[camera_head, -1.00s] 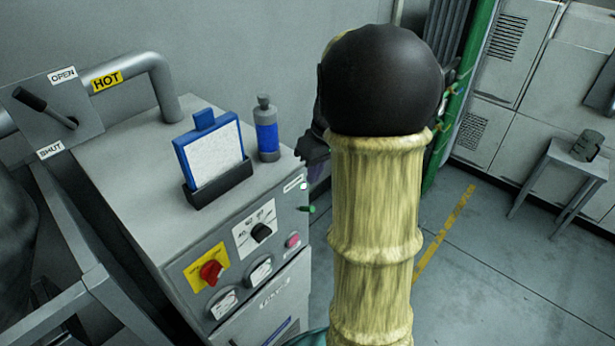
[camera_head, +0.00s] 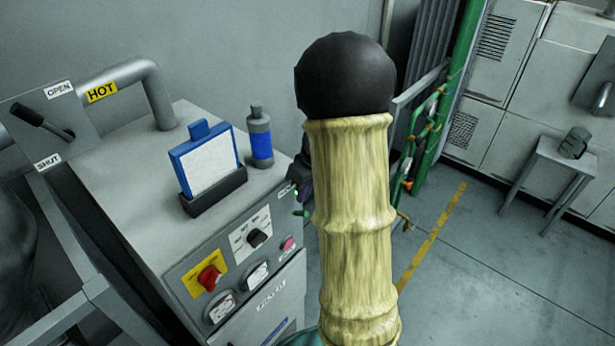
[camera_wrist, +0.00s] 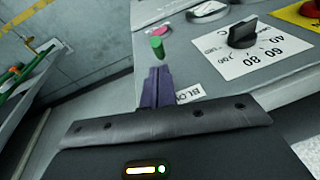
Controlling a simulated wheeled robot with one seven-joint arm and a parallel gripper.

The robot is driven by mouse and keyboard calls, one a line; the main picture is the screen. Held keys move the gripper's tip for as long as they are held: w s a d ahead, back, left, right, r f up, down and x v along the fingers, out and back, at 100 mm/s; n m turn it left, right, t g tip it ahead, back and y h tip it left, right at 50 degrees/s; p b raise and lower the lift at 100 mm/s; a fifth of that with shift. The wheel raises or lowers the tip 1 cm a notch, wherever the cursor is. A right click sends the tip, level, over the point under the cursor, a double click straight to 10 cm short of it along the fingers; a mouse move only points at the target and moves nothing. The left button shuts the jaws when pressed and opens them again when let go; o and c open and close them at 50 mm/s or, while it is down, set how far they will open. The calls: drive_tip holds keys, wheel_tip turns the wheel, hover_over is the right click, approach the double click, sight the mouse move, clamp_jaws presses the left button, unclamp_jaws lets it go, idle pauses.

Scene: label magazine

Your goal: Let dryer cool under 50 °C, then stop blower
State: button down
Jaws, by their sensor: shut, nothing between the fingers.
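The dryer cabinet (camera_head: 130,180) stands at left in the head view. Its front panel has a black knob (camera_head: 257,238) on a white dial plate, a pink button (camera_head: 289,244) and two gauges too small to read. In the wrist view the black knob (camera_wrist: 243,33) and pink button (camera_wrist: 160,30) show with a green button (camera_wrist: 157,45), also in the head view (camera_head: 302,212), near a label (camera_wrist: 190,93) starting "BLO". My gripper (camera_wrist: 156,72) is shut and empty, its tips just short of the green button in the picture; contact is unclear. My arm partly hides it in the head view.
A red knob (camera_head: 208,278) on a yellow plate is at the panel's left. A blue-framed board (camera_head: 205,165) and bottle (camera_head: 260,138) stand on top. A lever (camera_head: 42,122) sits by OPEN and SHUT labels. Open floor lies right, with a stool (camera_head: 560,165).

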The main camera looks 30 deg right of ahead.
sight(300, 214)
drive_tip(key=x, duration=0.3)
drive_tip(key=shift+f+b, duration=0.1)
drive_tip(key=shift+b, duration=0.3)
